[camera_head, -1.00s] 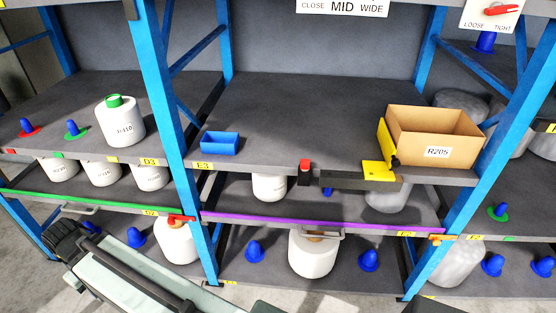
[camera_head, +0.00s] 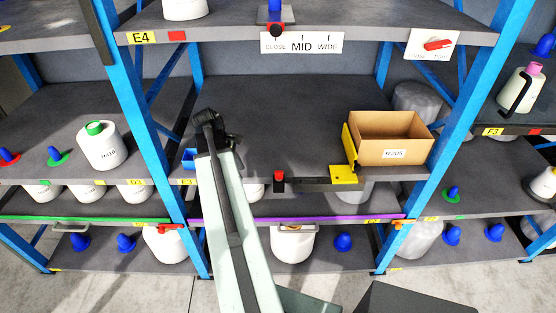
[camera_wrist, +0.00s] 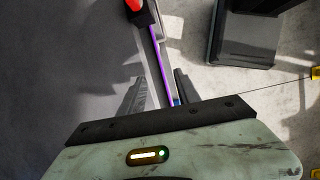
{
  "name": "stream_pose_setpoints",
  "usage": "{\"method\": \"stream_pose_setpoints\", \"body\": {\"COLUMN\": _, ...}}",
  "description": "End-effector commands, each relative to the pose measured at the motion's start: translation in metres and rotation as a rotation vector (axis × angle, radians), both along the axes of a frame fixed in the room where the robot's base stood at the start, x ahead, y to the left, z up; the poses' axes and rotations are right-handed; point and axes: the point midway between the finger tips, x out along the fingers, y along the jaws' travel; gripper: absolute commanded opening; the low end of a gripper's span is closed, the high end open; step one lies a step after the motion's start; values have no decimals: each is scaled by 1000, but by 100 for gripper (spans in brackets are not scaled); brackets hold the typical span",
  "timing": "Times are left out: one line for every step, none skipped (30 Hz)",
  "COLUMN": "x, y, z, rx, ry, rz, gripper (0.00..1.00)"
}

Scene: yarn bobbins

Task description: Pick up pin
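Several blue cone-shaped pins stand on the shelves; I cannot tell which one is meant. On the lower shelves there is one blue pin (camera_head: 343,241) in the middle bay and another blue pin (camera_head: 126,243) in the left bay. A blue pin on a green base (camera_head: 58,156) and one on a red base (camera_head: 8,156) stand at the left. My gripper (camera_head: 210,125) is above the middle shelf, in front of a small blue box (camera_head: 189,158) that my arm partly hides. In the wrist view my gripper (camera_wrist: 160,88) has its fingers apart, with no pin visible between them.
A cardboard box (camera_head: 390,140) labelled R205 stands right on the middle shelf, beside a yellow bracket (camera_head: 343,175). A red-knobbed slider (camera_head: 279,180) is on the shelf's front edge. Blue uprights (camera_head: 150,130) flank the bay. The shelf between arm and box is clear.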

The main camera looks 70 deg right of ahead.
Motion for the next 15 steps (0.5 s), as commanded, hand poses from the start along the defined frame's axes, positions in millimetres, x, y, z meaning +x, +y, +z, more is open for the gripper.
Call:
{"method": "stream_pose_setpoints", "body": {"x": -32, "y": -25, "z": 24, "rx": 11, "ry": 28, "rz": 3, "gripper": 39}}
{"method": "stream_pose_setpoints", "body": {"x": -48, "y": -35, "z": 29, "rx": 19, "ry": 44, "rz": 12, "gripper": 39}}
{"method": "stream_pose_setpoints", "body": {"x": -66, "y": -46, "z": 34, "rx": 27, "ry": 60, "rz": 23, "gripper": 39}}
{"method": "stream_pose_setpoints", "body": {"x": -77, "y": -51, "z": 37, "rx": 33, "ry": 71, "rz": 30, "gripper": 39}}
{"method": "stream_pose_setpoints", "body": {"x": -86, "y": -56, "z": 39, "rx": 38, "ry": 79, "rz": 35, "gripper": 39}}
{"method": "stream_pose_setpoints", "body": {"x": -95, "y": -60, "z": 40, "rx": 44, "ry": 88, "rz": 42, "gripper": 39}}
{"method": "stream_pose_setpoints", "body": {"x": -99, "y": -62, "z": 41, "rx": 47, "ry": 92, "rz": 45, "gripper": 39}}
{"method": "stream_pose_setpoints", "body": {"x": -102, "y": -63, "z": 41, "rx": 49, "ry": 95, "rz": 48, "gripper": 39}}
{"method": "stream_pose_setpoints", "body": {"x": -103, "y": -64, "z": 40, "rx": 50, "ry": 96, "rz": 51, "gripper": 39}}
{"method": "stream_pose_setpoints", "body": {"x": -104, "y": -64, "z": 39, "rx": 50, "ry": 98, "rz": 52, "gripper": 39}}
{"method": "stream_pose_setpoints", "body": {"x": -104, "y": -64, "z": 37, "rx": 51, "ry": 98, "rz": 53, "gripper": 39}}
{"method": "stream_pose_setpoints", "body": {"x": -104, "y": -64, "z": 34, "rx": 51, "ry": 97, "rz": 53, "gripper": 39}}
{"method": "stream_pose_setpoints", "body": {"x": -105, "y": -64, "z": 30, "rx": 51, "ry": 97, "rz": 52, "gripper": 39}}
{"method": "stream_pose_setpoints", "body": {"x": -106, "y": -64, "z": 26, "rx": 51, "ry": 97, "rz": 52, "gripper": 39}}
{"method": "stream_pose_setpoints", "body": {"x": -108, "y": -64, "z": 20, "rx": 51, "ry": 97, "rz": 52, "gripper": 39}}
